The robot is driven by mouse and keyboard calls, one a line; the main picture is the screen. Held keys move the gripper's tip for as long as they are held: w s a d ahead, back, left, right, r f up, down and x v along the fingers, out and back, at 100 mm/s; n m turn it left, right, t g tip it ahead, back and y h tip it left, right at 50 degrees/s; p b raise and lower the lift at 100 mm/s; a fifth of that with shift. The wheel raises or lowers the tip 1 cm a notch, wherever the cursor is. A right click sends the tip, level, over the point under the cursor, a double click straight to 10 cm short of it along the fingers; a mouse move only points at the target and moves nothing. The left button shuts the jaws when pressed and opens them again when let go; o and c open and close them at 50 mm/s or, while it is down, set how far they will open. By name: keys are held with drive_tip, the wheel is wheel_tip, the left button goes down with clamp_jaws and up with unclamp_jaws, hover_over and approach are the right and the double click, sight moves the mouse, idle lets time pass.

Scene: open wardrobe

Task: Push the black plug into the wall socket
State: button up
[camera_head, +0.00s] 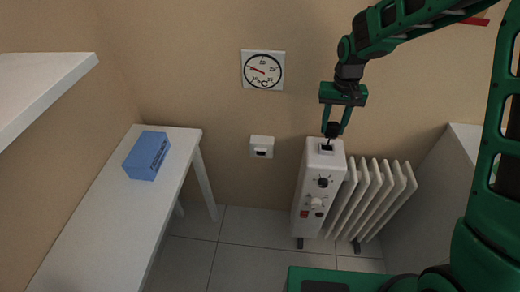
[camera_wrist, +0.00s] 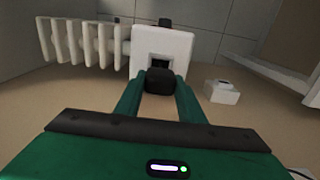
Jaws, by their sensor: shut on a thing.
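The black plug (camera_head: 333,129) is between the fingers of my gripper (camera_head: 334,128), which is shut on it. In the head view the plug is just above the top of the white heater's control box, over a dark opening (camera_head: 327,148). In the wrist view the plug (camera_wrist: 160,81) is between my fingertips, in front of a dark square opening (camera_wrist: 160,63) in the box top. I cannot tell if the plug touches the box. The white wall socket (camera_head: 262,146), with a dark recess, is on the wall left of the heater. It also shows in the wrist view (camera_wrist: 224,95).
The white heater (camera_head: 318,190) with fins (camera_head: 375,198) stands against the wall. A white table (camera_head: 110,205) with a blue box (camera_head: 147,156) is at the left. A round thermometer (camera_head: 263,70) hangs above the socket. The wall between socket and thermometer is clear.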

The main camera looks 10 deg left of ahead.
drive_tip(key=shift+s, duration=2.5)
